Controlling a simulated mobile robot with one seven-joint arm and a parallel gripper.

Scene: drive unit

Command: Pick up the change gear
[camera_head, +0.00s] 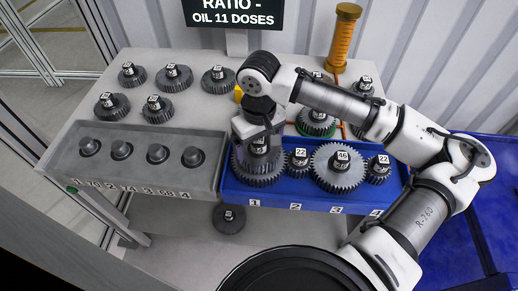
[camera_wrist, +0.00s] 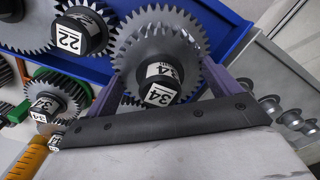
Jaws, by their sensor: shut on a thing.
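My gripper (camera_head: 258,140) points down over slot 1 of the blue tray (camera_head: 300,200). A gear labelled 22 (camera_head: 298,160), a larger gear (camera_head: 338,178) and another labelled 22 (camera_head: 378,172) stand to the right in the tray. The gripper partly hides the held gear.
A grey tray (camera_head: 120,178) with several round posts stands left of the blue tray. Several gears (camera_head: 173,78) stand on the grey table behind. A green-based gear (camera_head: 316,124) and an orange bottle (camera_head: 342,42) are behind my arm. Another gear (camera_head: 229,218) lies below the table front.

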